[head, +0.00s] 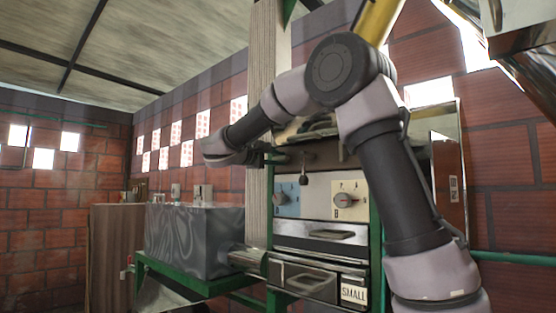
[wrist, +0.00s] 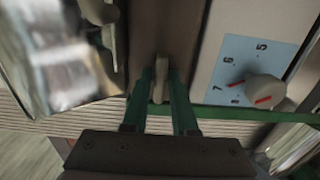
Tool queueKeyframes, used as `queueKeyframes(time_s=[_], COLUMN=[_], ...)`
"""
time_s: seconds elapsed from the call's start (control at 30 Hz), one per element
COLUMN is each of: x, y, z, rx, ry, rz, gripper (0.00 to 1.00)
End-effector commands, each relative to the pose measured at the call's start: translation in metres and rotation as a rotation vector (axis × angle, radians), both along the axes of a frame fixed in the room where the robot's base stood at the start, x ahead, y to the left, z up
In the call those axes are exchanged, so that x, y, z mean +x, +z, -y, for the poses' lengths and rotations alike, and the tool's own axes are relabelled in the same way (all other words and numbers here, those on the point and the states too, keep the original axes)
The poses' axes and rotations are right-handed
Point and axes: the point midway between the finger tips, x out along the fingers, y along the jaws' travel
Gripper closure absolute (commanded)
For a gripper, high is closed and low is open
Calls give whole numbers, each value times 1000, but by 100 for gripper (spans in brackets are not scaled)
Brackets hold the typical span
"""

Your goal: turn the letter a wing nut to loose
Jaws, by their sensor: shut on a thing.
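In the wrist view, my gripper (wrist: 160,82) has its two green fingers shut on a small beige-grey wing nut (wrist: 159,92) on a brown panel. The wing nut is pinched between the fingertips, and its thread is hidden. I cannot read a letter on it. In the head view, my gripper (head: 268,157) reaches in from the left at the machine's front, above the blue dial panel (head: 286,194). The held nut cannot be made out there.
The blue panel's round knob (wrist: 264,92) with red marks is close beside my gripper. A second panel marked B has another knob (head: 347,200). Drawers (head: 318,234) lie below. A grey metal box (head: 193,240) stands left, past a pale post (head: 262,100).

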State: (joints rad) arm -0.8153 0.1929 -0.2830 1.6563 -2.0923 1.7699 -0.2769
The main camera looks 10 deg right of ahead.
Motion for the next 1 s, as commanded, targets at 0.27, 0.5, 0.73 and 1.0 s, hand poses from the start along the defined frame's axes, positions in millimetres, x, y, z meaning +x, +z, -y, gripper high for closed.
queueKeyframes(time_s=[0.27,0.5,0.73,1.0], x=[0,0,-7,-38], y=[0,0,0,0], z=[0,0,-11,-54], rx=[0,0,-1,0], ry=[0,0,3,5], rz=[0,0,0,0], gripper=[47,44,44,44])
